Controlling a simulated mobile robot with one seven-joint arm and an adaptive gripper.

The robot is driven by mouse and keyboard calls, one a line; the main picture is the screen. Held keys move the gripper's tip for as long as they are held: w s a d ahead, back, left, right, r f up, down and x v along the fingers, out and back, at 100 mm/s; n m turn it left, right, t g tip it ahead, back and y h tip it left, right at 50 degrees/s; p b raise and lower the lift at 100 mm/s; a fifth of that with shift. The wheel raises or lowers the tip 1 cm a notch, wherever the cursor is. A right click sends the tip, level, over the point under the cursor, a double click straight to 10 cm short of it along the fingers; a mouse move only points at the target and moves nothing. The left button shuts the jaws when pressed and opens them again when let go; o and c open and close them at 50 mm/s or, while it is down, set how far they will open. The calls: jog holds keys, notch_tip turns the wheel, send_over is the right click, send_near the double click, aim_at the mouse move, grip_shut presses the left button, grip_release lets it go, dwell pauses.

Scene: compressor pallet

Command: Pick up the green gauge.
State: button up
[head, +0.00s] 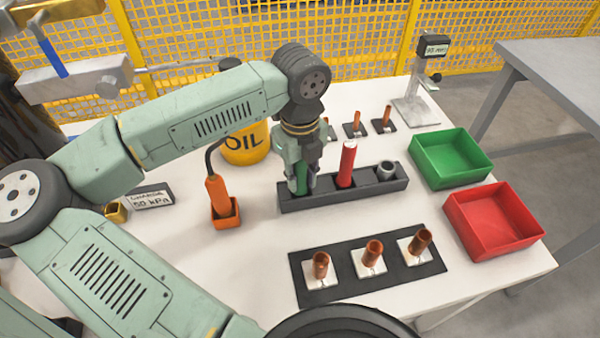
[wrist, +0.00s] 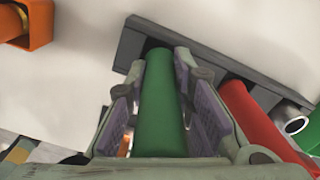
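The green gauge (head: 302,179) is an upright green cylinder in the left end of a black rack (head: 330,197). The wrist view shows it (wrist: 161,110) running between my two finger pads, with its far end at the rack (wrist: 128,48). My gripper (head: 303,186) points down around the gauge. Its fingers are apart, one on each side, with the pads' inner faces showing and narrow gaps beside the green surface. In the head view the fingers hide much of the gauge.
A red cylinder (head: 347,165) stands close right of my gripper, with a grey-rimmed socket or part (head: 387,171) beyond it. An orange holder (head: 224,212) stands left. Green (head: 451,176) and red (head: 492,243) bins lie right. A black mat (head: 300,268) with copper pieces lies in front.

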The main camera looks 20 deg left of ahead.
grip_shut()
